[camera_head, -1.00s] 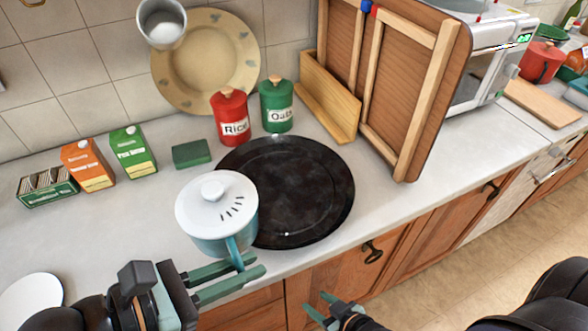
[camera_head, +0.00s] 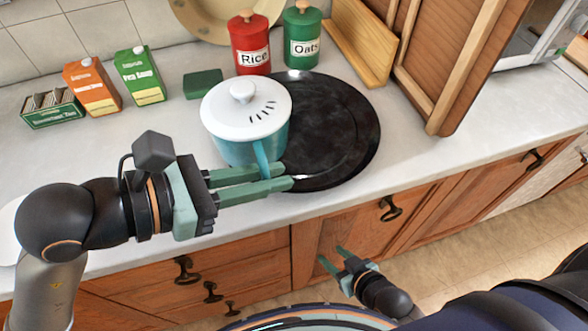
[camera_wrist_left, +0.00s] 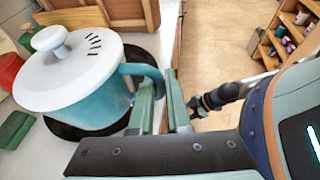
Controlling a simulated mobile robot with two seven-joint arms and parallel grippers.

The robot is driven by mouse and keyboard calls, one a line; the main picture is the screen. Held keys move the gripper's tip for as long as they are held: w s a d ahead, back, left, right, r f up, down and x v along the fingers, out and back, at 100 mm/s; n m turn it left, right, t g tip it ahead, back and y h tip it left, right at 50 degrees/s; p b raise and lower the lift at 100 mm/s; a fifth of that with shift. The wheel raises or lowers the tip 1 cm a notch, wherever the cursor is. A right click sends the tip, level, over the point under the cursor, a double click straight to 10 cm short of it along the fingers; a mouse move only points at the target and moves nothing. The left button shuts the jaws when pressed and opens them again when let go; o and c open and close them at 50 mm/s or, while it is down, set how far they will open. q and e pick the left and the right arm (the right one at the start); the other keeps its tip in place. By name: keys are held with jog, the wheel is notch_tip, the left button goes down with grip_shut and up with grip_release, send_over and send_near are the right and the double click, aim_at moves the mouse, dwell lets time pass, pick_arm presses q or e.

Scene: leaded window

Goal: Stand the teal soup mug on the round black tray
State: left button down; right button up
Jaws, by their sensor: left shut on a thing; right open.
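The teal soup mug (camera_head: 240,151) has a white lid with a round knob and dark slots. It looks upright and overlaps the left part of the round black tray (camera_head: 338,140) in the head view. I cannot tell whether its base touches anything. My left gripper (camera_head: 284,177) is shut on the mug's handle, at its front. In the left wrist view the mug (camera_wrist_left: 95,103) hides much of the tray (camera_wrist_left: 68,130), and the gripper's fingers (camera_wrist_left: 160,112) are at the handle. My right gripper (camera_head: 331,257) is open and empty, low in front of the cabinet doors.
A red Rice canister (camera_head: 251,45) and a green Oats canister (camera_head: 302,37) stand behind the tray. A green sponge (camera_head: 203,84) lies behind the mug. Cartons (camera_head: 139,75) stand at the left. A wooden rack (camera_head: 440,70) stands right of the tray. The tray's right part is bare.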

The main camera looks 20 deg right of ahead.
aim_at(276, 151)
pick_arm(q)
jog(key=w+d+f, duration=0.1)
jog(key=w, duration=0.1)
jog(key=w+d, duration=0.1)
jog(key=w+d+f+p, duration=0.1)
jog(key=w, duration=0.1)
jog(key=shift+w+d+f, duration=0.3)
jog(key=shift+w, duration=0.05)
jog(key=w+f, duration=0.1)
jog(key=w+d+f, duration=0.1)
jog(key=f, duration=0.1)
jog(key=w+d+f, duration=0.1)
jog(key=f, duration=0.1)
jog(key=shift+w+d, duration=0.1)
jog(key=shift+w, duration=0.2)
jog(key=shift+w+d+f, duration=0.2)
jog(key=shift+w+f, duration=0.1)
jog(key=shift+f, duration=0.15)
jog(key=shift+w+f, duration=0.1)
jog(key=shift+f, duration=1.5)
jog(key=shift+f, duration=0.2)
jog(key=c, duration=0.9)
grip_release()
jog(key=shift+f, duration=0.1)
